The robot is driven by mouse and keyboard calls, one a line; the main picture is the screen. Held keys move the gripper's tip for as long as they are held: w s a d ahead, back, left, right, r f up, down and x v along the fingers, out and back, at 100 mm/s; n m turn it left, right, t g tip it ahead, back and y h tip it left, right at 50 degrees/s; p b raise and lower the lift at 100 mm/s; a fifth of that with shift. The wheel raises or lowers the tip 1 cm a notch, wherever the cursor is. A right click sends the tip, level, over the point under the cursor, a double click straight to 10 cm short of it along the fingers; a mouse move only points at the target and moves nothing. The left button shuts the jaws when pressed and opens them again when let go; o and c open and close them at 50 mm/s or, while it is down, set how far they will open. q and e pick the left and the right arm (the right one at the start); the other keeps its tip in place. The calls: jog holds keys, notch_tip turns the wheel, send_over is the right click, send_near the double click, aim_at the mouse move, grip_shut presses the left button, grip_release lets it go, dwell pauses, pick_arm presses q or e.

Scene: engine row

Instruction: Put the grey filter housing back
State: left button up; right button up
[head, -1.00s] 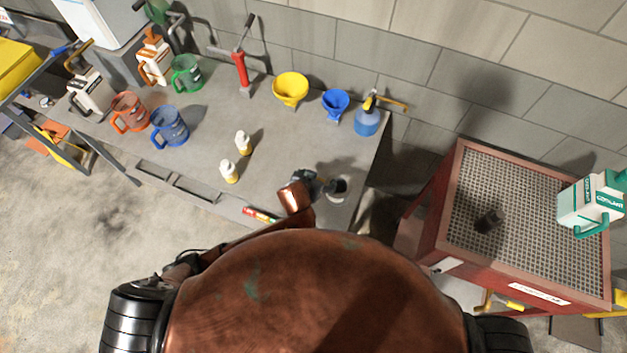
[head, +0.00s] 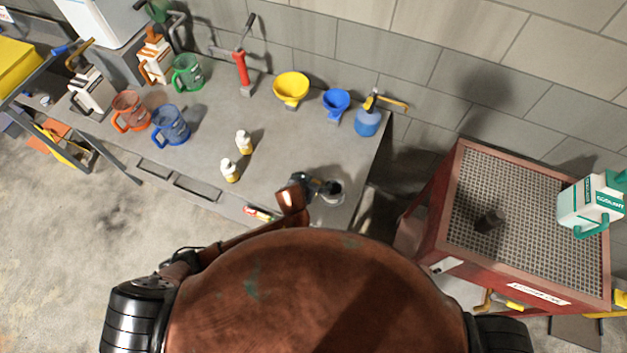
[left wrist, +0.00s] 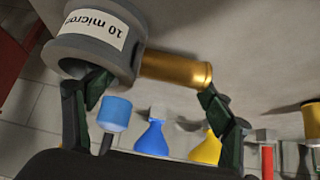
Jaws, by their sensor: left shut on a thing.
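The grey filter housing (left wrist: 98,45) is a short, thick ring-like cylinder with a white "10 micron" label and a brass cylinder (left wrist: 175,68) at its side. In the head view the housing (head: 333,193) is small, near the right end of the grey bench (head: 290,150). My left gripper (head: 313,184) is at its left side. In the left wrist view my left gripper (left wrist: 155,100) is shut on the housing piece, one finger by the grey body and the other by the brass end. Whether the housing touches the bench is unclear. My right gripper is out of view.
A blue bottle (head: 367,123), blue funnel (head: 336,101) and yellow funnel (head: 291,87) stand along the back. Two small white bottles (head: 243,142) stand mid-bench. Jugs crowd the left.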

pick_arm(q)
jog(key=o, duration=2)
jog(key=shift+r, duration=0.1)
jog(key=shift+s+r, duration=0.15)
jog(key=shift+r, duration=0.05)
jog(key=v, duration=1.1)
jog(key=shift+s+r, duration=0.15)
jog(key=shift+r, duration=0.15)
jog(key=shift+a, duration=0.1)
